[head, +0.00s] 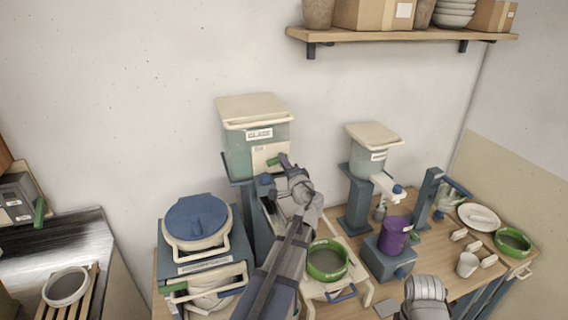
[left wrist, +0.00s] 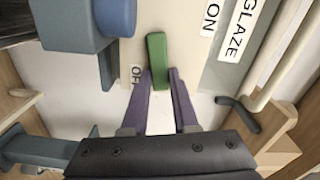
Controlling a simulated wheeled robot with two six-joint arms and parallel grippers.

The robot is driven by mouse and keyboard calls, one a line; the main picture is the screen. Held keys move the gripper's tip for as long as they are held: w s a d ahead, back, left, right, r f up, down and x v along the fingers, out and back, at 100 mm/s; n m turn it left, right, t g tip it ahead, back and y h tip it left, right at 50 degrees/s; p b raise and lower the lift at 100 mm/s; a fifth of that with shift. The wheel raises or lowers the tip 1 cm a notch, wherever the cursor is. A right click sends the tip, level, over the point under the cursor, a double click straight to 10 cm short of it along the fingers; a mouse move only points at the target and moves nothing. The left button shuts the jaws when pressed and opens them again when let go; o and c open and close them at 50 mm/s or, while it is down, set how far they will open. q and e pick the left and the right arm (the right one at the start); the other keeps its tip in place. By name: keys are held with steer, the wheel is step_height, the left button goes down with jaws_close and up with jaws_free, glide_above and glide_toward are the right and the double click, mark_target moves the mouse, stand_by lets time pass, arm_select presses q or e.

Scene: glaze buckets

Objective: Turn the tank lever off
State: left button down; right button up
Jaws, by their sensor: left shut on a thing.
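The glaze tank (head: 238,150) is a tall pale-green container with a cream lid and a GLAZE label, standing against the wall. My left gripper (head: 284,160) reaches up to the tank front. In the left wrist view, its purple fingers (left wrist: 163,78) are shut on the near end of the green lever. In the head view the lever (head: 272,162) is partly hidden by the fingers.
A blue-lidded bucket (head: 197,222) stands left of my left arm. A green-rimmed bowl (head: 327,260) lies just right of it. A second, smaller tank (head: 368,160) and a purple bucket (head: 395,236) stand further right. The wall shelf (head: 400,34) is above.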

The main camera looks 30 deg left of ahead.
stand_by(0.3)
arm_select(q)
steer(key=m, duration=0.1)
steer(key=f+m+b, duration=0.1)
steer(key=shift+m, duration=0.3)
steer(key=c, duration=0.7)
jaws_free()
